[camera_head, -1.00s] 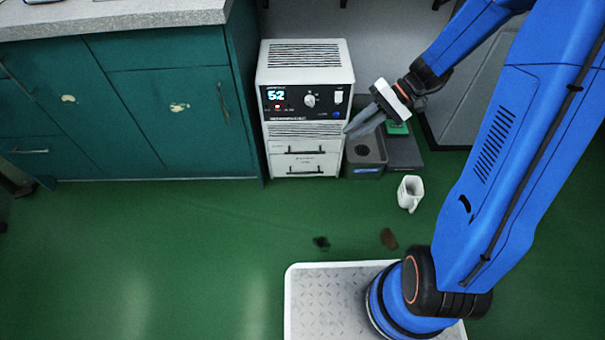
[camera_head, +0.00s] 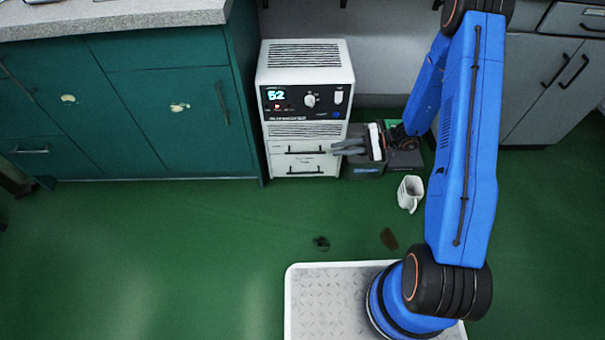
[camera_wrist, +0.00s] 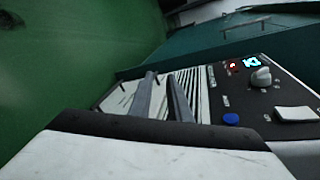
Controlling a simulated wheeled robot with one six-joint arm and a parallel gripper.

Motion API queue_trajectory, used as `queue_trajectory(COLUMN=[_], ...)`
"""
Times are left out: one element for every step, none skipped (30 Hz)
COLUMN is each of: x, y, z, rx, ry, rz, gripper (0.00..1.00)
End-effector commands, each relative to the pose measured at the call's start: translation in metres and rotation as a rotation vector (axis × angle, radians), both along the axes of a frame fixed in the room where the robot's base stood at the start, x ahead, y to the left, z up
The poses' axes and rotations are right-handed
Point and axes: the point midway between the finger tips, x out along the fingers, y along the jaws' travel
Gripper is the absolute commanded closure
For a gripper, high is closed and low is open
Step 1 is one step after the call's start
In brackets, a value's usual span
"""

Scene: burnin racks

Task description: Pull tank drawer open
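The white bath unit (camera_head: 305,80) stands on the floor against the wall, with a lit display, a knob and vents. Two drawers sit in its lower front, an upper drawer (camera_head: 280,147) and a lower drawer (camera_head: 280,166), each with a dark bar handle. Both look shut. My gripper (camera_head: 334,147) is at the unit's right front, level with the upper drawer's handle (camera_head: 305,152). In the wrist view my gripper (camera_wrist: 162,76) shows two grey fingers apart with nothing visible between them. They point across the unit's front. Contact with a handle cannot be told.
Teal cabinets (camera_head: 165,120) stand close on the left. The green floor (camera_head: 220,230) before the unit is clear.

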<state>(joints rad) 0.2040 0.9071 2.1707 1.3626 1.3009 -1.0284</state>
Motion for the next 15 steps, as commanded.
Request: queue_trajectory(x=[0.001, 0.003, 0.004, 0.006, 0.007, 0.008, 0.009, 0.009, 0.009, 0.009, 0.009, 0.008, 0.008, 0.007, 0.006], y=[-0.001, -0.002, -0.003, -0.003, -0.004, -0.005, -0.006, -0.007, -0.008, -0.009, -0.010, -0.011, -0.012, -0.012, -0.014], z=[-0.017, -0.026, -0.038, -0.046, -0.056, -0.068, -0.077, -0.086, -0.099, -0.108, -0.118, -0.130, -0.139, -0.147, -0.158], rx=[0.013, 0.019, 0.027, 0.033, 0.040, 0.047, 0.053, 0.056, 0.062, 0.065, 0.068, 0.072, 0.075, 0.076, 0.079], ry=[0.012, 0.016, 0.020, 0.023, 0.026, 0.029, 0.032, 0.036, 0.040, 0.043, 0.045, 0.049, 0.050, 0.052, 0.056], rz=[-0.023, -0.038, -0.058, -0.074, -0.089, -0.109, -0.124, -0.140, -0.161, -0.177, -0.193, -0.212, -0.228, -0.241, -0.260], gripper=[0.83, 0.83, 0.83, 0.83, 0.83, 0.83, 0.83, 0.83, 0.83, 0.83, 0.83, 0.83, 0.83, 0.83, 0.83])
